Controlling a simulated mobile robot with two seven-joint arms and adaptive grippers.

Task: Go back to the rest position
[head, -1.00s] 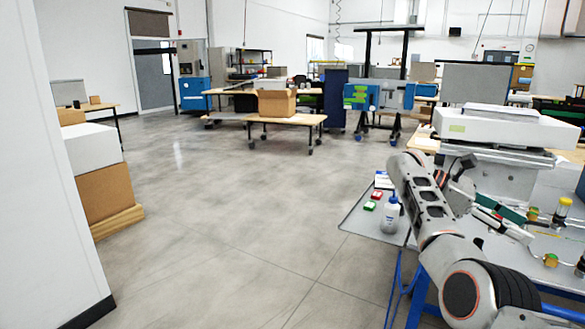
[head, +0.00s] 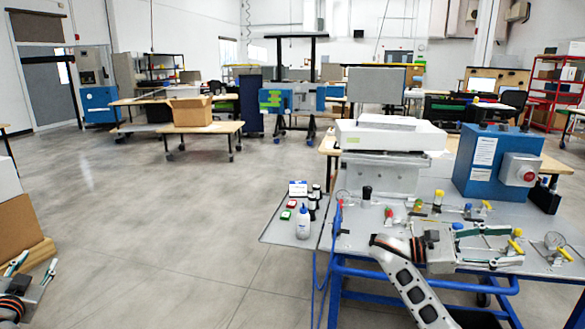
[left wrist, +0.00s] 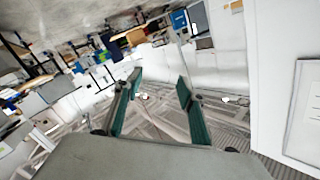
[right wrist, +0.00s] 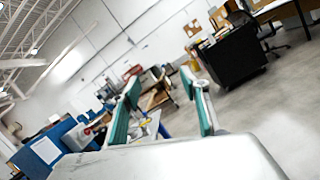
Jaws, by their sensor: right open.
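My left gripper (head: 36,266) shows at the lower left edge in the head view, over the floor and away from the bench. In the left wrist view its two green-padded fingers (left wrist: 157,80) stand apart with nothing between them. My right gripper (head: 508,247) is at the lower right in the head view, in front of or over the near part of the metal bench; its exact height is unclear. In the right wrist view its fingers (right wrist: 160,86) are spread and empty.
The metal bench (head: 345,243) carries a white bottle (head: 303,224), small red and green boxes, a white analyser (head: 390,137) and several valve-like parts. A blue box (head: 497,166) with a red button stands at its back right. Cardboard boxes (head: 17,232) are at far left. Open floor lies between.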

